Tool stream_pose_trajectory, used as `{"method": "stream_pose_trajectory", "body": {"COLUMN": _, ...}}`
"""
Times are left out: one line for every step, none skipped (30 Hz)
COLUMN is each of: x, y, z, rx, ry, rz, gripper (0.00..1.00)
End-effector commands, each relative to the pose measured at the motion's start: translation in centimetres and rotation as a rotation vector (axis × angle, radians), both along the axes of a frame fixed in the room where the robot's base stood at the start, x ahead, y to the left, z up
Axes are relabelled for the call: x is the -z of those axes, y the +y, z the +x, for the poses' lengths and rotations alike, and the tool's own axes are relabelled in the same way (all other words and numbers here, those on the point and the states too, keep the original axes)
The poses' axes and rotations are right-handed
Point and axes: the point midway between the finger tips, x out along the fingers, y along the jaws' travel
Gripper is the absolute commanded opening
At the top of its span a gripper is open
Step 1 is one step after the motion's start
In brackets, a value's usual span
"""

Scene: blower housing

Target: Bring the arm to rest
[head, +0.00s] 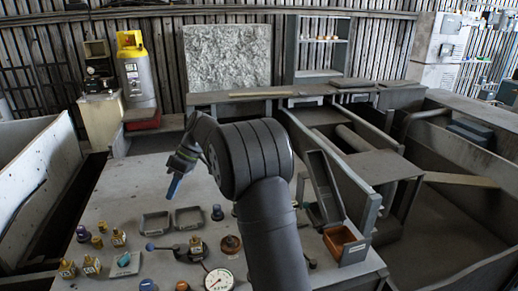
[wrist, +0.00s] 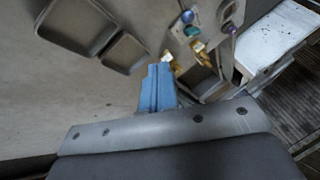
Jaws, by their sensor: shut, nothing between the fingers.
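My gripper (head: 173,188) hangs in the air above the left part of the grey worktable (head: 125,190) in the head view, its blue fingers pointing down. In the wrist view the blue fingers (wrist: 157,88) lie together, shut, with nothing between them. My dark arm fills the middle of the head view and hides part of the table behind it. The fingers appear clear of the tabletop and its parts.
Two grey trays (head: 155,223) (head: 188,217) sit near the gripper; small brass and blue parts (head: 118,238) lie to their left. A dial gauge (head: 219,280) lies in front, an orange-brown bin (head: 345,236) to the right. The table's back left is clear.

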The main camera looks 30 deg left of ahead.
Motion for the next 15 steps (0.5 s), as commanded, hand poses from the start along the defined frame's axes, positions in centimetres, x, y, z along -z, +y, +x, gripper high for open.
{"method": "stream_pose_trajectory", "body": {"x": 0.0, "y": 0.0, "z": 0.0, "rx": 0.0, "ry": 0.0, "rz": 0.0, "gripper": 0.0}}
{"method": "stream_pose_trajectory", "body": {"x": 0.0, "y": 0.0, "z": 0.0, "rx": 0.0, "ry": 0.0, "rz": 0.0, "gripper": 0.0}}
{"method": "stream_pose_trajectory", "body": {"x": 0.0, "y": 0.0, "z": 0.0, "rx": 0.0, "ry": 0.0, "rz": 0.0, "gripper": 0.0}}
{"method": "stream_pose_trajectory", "body": {"x": 0.0, "y": 0.0, "z": 0.0, "rx": 0.0, "ry": 0.0, "rz": 0.0, "gripper": 0.0}}
{"method": "stream_pose_trajectory", "body": {"x": 0.0, "y": 0.0, "z": 0.0, "rx": 0.0, "ry": 0.0, "rz": 0.0, "gripper": 0.0}}
{"method": "stream_pose_trajectory", "body": {"x": 0.1, "y": 0.0, "z": -0.1, "rx": 0.0, "ry": 0.0, "rz": 0.0, "gripper": 0.0}}
{"method": "stream_pose_trajectory", "body": {"x": 0.2, "y": 0.0, "z": -0.1, "rx": 0.0, "ry": 0.0, "rz": 0.0, "gripper": 0.0}}
{"method": "stream_pose_trajectory", "body": {"x": 0.3, "y": 0.1, "z": -0.2, "rx": 0.0, "ry": 0.001, "rz": 0.0, "gripper": 0.0}}
{"method": "stream_pose_trajectory", "body": {"x": 0.5, "y": 0.1, "z": -0.4, "rx": 0.0, "ry": 0.001, "rz": 0.0, "gripper": 0.0}}
{"method": "stream_pose_trajectory", "body": {"x": 0.7, "y": 0.2, "z": -0.5, "rx": -0.001, "ry": 0.001, "rz": -0.001, "gripper": 0.0}}
{"method": "stream_pose_trajectory", "body": {"x": 1.0, "y": 0.2, "z": -0.7, "rx": -0.001, "ry": 0.001, "rz": -0.001, "gripper": 0.0}}
{"method": "stream_pose_trajectory", "body": {"x": 1.5, "y": 0.3, "z": -1.0, "rx": -0.001, "ry": 0.001, "rz": -0.001, "gripper": 0.0}}
{"method": "stream_pose_trajectory", "body": {"x": 1.9, "y": 0.3, "z": -1.3, "rx": -0.002, "ry": 0.002, "rz": -0.002, "gripper": 0.0}}
{"method": "stream_pose_trajectory", "body": {"x": 2.3, "y": 0.4, "z": -1.6, "rx": -0.002, "ry": 0.002, "rz": -0.002, "gripper": 0.0}}
{"method": "stream_pose_trajectory", "body": {"x": 2.9, "y": 0.5, "z": -1.9, "rx": -0.002, "ry": 0.002, "rz": -0.002, "gripper": 0.0}}
